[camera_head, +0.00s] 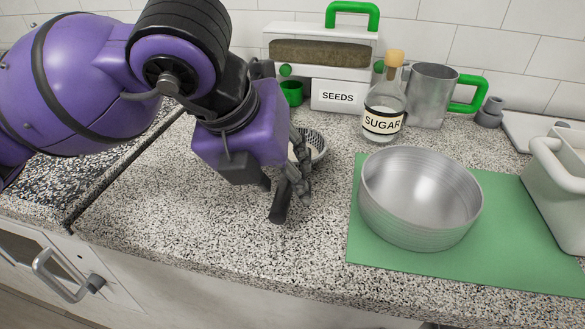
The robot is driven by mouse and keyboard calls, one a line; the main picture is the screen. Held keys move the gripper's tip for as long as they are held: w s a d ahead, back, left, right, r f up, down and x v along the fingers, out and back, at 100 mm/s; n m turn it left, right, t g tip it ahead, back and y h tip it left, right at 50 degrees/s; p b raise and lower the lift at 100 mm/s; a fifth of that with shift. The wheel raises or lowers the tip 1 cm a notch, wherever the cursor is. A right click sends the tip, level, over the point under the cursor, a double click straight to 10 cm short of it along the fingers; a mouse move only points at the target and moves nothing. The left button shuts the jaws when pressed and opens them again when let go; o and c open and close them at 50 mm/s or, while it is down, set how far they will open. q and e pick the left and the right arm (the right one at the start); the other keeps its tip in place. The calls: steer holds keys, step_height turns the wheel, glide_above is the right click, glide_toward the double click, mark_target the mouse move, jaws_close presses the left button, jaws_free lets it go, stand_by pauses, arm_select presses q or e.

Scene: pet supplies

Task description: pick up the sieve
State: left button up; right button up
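The sieve (318,143) lies on the speckled counter, with its pale round bowl partly hidden behind my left gripper. A dark bar at the fingers looks like its handle, but I cannot tell it surely from a fingertip. My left gripper (284,190) points down at the near side of the bowl, low over the counter. Its fingers overlap the dark bar in this view, so I cannot tell whether they are closed on it. My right gripper is not in view.
A large metal bowl (421,200) stands on a green mat (510,255) to the right. Behind are a sugar bottle (384,110), a metal mug (430,95) and a seeds box (322,75). A pale container (560,190) is at far right. The counter's front is clear.

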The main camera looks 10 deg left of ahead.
arm_select(q)
steer(key=shift+x, duration=1.3)
jaws_close()
